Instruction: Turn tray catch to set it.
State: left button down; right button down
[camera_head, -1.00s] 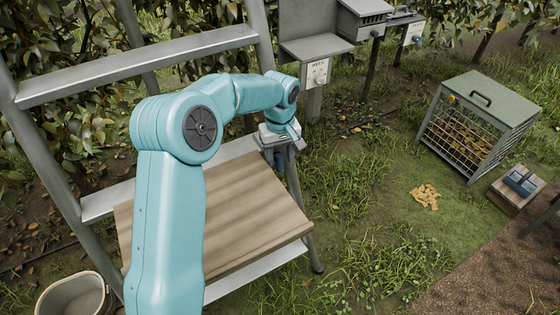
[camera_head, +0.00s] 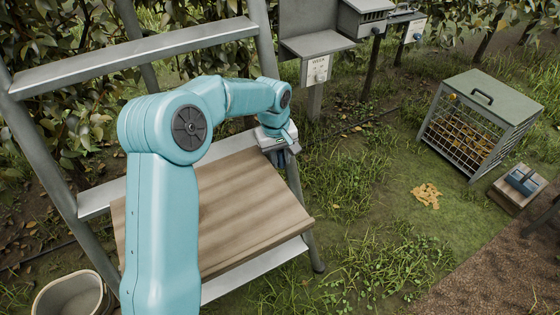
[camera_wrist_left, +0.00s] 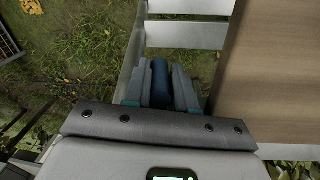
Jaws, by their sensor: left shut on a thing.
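The wooden tray board (camera_head: 235,215) lies on the metal ladder, and its edge shows at the right of the left wrist view (camera_wrist_left: 270,65). A dark blue rounded catch (camera_wrist_left: 160,82) sits between the two grey fingers of my left gripper (camera_wrist_left: 163,86), beside the tray's edge at the ladder's rail. The gripper is shut on it. In the head view, my left gripper (camera_head: 281,158) points down at the tray's far right corner, and the catch is mostly hidden there. My right gripper is in neither view.
The ladder's rails and steps (camera_head: 140,55) surround the tray. A bucket (camera_head: 72,296) stands at lower left. Grey box stands (camera_head: 318,42) are behind. A mesh crate (camera_head: 480,125) and a small wooden block with a blue item (camera_head: 520,185) stand right.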

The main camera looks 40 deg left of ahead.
pick_arm(q)
jog(key=shift+f+t+b, duration=0.3)
jog(key=shift+t+b, duration=0.1)
jog(key=shift+b, duration=0.15)
jog(key=shift+r+t+h+b, duration=0.25)
jog(key=shift+t+h+b, duration=0.05)
jog(key=shift+t+b, duration=0.1)
jog(key=shift+r, duration=0.1)
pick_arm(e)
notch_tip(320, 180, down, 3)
pick_arm(q)
jog(key=c, duration=1)
grip_release()
jog(key=shift+o, duration=0.2)
